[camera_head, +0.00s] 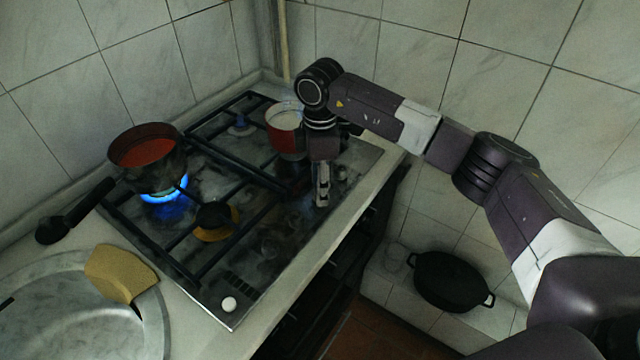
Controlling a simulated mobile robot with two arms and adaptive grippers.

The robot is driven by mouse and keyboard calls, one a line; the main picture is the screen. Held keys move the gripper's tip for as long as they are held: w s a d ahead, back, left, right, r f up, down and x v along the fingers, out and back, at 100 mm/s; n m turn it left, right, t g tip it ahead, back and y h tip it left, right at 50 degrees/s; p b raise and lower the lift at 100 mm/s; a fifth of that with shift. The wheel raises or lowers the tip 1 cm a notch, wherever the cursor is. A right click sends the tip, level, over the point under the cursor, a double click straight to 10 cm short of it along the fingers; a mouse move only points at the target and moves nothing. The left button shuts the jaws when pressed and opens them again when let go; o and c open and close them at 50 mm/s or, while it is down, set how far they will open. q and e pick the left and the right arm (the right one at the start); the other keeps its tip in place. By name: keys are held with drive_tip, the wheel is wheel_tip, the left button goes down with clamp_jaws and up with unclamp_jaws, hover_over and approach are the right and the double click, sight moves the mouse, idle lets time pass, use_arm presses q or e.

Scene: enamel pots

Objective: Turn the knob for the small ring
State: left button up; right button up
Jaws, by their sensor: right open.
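The gas hob (250,285) is set in the counter, with controls along its front edge. A white knob (229,303) sits at its near corner, and a pale grey knob (341,173) sits toward the far end. Other dark controls between them are hard to make out. A small ring (238,126) at the back is bare and unlit. My right gripper (322,198) points down over the front edge of the hob, open, beside the pale knob and to its left. I cannot tell whether it touches a control under it. My left gripper is not in view.
A red and white pot (284,138) stands close behind my right gripper. A yellowish ring (217,233) is uncovered. A black pan (451,281) sits low at right; a sponge (120,272) lies by the sink.

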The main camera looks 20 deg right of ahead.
wheel_tip(320, 180, up, 12)
idle(0.5)
idle(0.3)
